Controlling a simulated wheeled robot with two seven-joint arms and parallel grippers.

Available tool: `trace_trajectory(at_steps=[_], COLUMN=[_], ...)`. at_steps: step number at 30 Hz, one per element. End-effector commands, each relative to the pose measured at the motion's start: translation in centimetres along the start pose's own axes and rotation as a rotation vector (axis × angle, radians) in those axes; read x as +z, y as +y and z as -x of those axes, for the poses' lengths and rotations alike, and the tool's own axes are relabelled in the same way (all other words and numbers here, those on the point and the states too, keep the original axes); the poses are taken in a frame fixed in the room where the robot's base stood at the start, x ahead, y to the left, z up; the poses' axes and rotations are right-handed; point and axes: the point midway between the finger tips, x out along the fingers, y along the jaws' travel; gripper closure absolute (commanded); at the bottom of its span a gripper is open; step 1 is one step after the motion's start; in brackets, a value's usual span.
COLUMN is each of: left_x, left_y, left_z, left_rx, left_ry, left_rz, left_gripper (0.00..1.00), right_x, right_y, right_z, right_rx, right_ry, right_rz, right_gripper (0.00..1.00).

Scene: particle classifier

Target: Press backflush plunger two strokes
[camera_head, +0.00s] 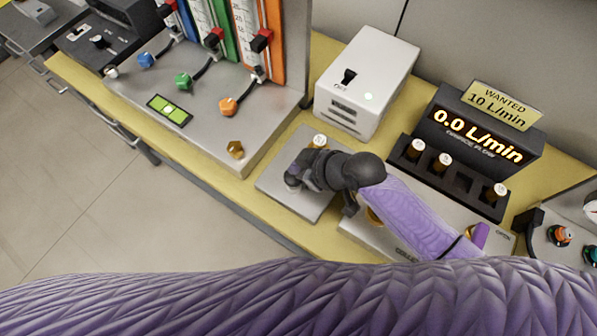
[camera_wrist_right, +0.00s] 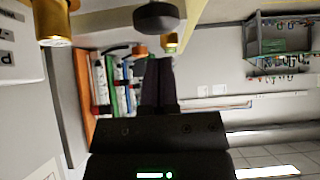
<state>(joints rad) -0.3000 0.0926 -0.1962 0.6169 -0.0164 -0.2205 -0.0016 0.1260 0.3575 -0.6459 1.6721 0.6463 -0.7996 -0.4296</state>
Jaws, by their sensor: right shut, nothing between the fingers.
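My right gripper (camera_head: 297,176) is over a grey metal plate (camera_head: 325,201) on the yellow bench. In the right wrist view its dark fingers (camera_wrist_right: 158,78) are together and empty. A dark round knob (camera_wrist_right: 158,17), which looks like the plunger's head, is just past the fingertips in that view. I cannot tell whether they touch. In the head view the gripper and wrist cover much of the plate, so the plunger is not clear there. My left gripper is not in view.
A brass-coloured cylinder (camera_wrist_right: 55,22) is near the knob in the wrist view. A white box (camera_head: 368,80) stands behind the plate. A flow display (camera_head: 477,140) reading 0.0 L/min and a vial rack (camera_head: 463,181) are to the right. A flowmeter panel (camera_head: 215,95) with coloured knobs stands left.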

Motion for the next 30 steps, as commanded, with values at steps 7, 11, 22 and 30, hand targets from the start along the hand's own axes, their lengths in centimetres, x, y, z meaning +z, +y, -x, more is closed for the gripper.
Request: trace_trajectory(at_steps=[7,11,22,30], left_x=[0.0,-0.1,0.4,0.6], left_y=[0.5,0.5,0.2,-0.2], left_z=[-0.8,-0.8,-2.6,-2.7], left_rx=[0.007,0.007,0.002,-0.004], left_ry=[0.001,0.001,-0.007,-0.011], left_rz=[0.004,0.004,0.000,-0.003], left_gripper=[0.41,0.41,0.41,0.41], right_x=[1.4,1.4,3.2,3.6], right_y=[0.0,0.0,0.0,-0.1], right_z=[-1.3,-1.3,-3.0,-3.4], right_rx=[0.001,0.001,0.000,-0.002], right_ry=[-0.001,-0.001,-0.002,-0.005], right_rz=[0.000,0.000,-0.001,-0.002], right_gripper=[1.00,1.00,1.00,1.00])
